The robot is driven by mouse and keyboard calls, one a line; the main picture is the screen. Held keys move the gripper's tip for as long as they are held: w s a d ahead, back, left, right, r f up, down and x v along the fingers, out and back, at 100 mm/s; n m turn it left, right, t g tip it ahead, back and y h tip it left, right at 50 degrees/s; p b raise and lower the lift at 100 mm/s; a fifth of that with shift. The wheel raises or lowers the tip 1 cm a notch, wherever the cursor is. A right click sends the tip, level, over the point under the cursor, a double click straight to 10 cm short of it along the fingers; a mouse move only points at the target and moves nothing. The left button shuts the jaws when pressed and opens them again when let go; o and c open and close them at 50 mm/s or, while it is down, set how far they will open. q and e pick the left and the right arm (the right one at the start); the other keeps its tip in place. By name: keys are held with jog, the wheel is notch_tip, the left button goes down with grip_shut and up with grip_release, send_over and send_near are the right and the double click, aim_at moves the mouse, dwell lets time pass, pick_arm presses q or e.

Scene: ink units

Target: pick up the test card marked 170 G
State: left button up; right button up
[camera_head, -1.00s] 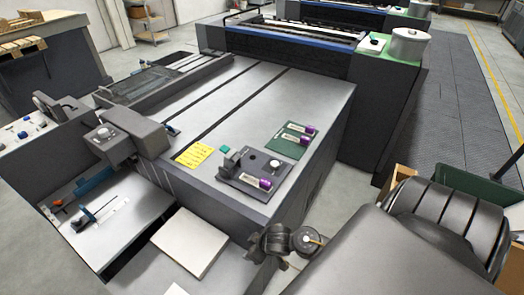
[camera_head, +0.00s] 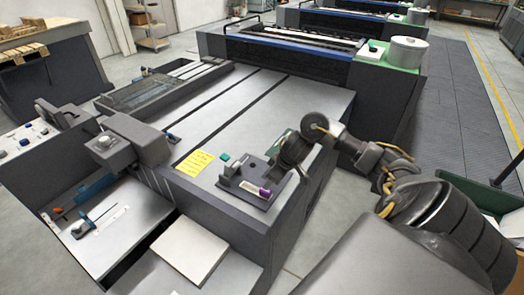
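I cannot read a 170 G mark on anything here. A dark grey fixture plate (camera_head: 268,204) lies at the near right corner of the press-like table and carries a small white piece with a purple end (camera_head: 265,192). A green mat (camera_head: 279,143) behind it is mostly covered by my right arm, and the pale pieces with purple ends on it are hidden. My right gripper (camera_head: 282,172) is over the mat, near the fixture plate's right side. Its fingers are too dark and small to tell open from shut. My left gripper is out of view.
A yellow note (camera_head: 195,163) lies left of the fixture plate. A teal-topped block (camera_head: 229,165) stands on the plate's left side. A pale sheet stack (camera_head: 190,249) is at the near edge. The grey tabletop (camera_head: 250,105) behind is clear.

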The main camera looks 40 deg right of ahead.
send_over(269, 191)
notch_tip(269, 191, down, 4)
jog(key=shift+s+f, duration=0.1)
jog(key=shift+x, duration=3)
jog(key=c, duration=1.2)
jog(key=shift+o, duration=0.2)
